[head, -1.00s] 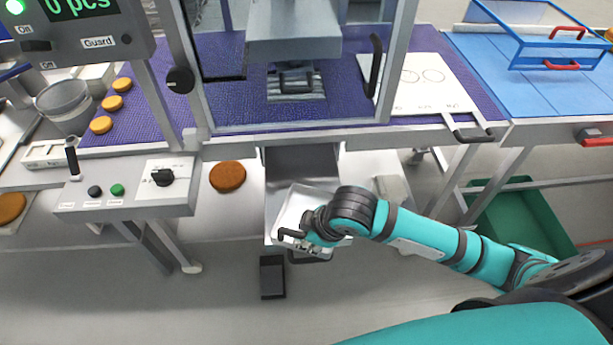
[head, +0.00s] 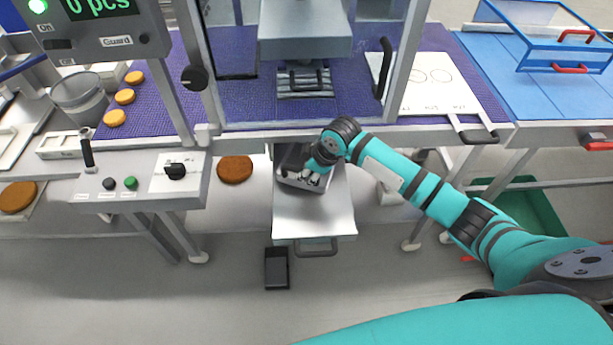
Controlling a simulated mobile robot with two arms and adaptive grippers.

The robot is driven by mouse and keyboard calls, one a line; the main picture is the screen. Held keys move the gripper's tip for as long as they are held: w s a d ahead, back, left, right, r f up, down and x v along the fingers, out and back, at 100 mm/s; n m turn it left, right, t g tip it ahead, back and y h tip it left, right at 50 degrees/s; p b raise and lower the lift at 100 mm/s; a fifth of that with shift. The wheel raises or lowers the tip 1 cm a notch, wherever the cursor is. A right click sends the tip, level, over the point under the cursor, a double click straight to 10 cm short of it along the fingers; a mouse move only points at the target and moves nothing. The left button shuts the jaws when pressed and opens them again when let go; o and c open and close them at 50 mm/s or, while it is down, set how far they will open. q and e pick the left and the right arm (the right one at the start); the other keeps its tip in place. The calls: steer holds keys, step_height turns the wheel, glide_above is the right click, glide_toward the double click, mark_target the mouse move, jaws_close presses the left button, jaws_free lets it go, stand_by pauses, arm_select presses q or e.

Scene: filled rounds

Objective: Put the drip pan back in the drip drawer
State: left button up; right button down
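The drip drawer (head: 313,215) is pulled out below the machine's table, with its flat metal bottom and front handle showing. The drip pan (head: 291,178), a small shallow metal tray, is at the rear part of the drawer, turned slightly askew. Its back part is in shadow under the table edge. My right gripper (head: 310,177) comes in from the right and is at the pan's front right side, closed on its edge. The wrist hides the pan's right part. Whether the pan touches the drawer bottom is unclear. My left gripper is not in view.
The table's front edge (head: 350,135) runs just above the drawer. A control panel (head: 140,185) juts out at left, beside a brown round (head: 235,169). A black pedal (head: 277,268) is on the floor below. A green bin (head: 525,210) is at right.

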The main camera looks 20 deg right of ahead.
step_height(320, 180, down, 2)
steer(key=shift+s+f, duration=0.1)
steer(key=shift+f, duration=0.1)
steer(key=c, duration=1.3)
jaws_free()
steer(key=shift+c, duration=0.2)
steer(key=v, duration=1.2)
steer(key=shift+b, duration=0.3)
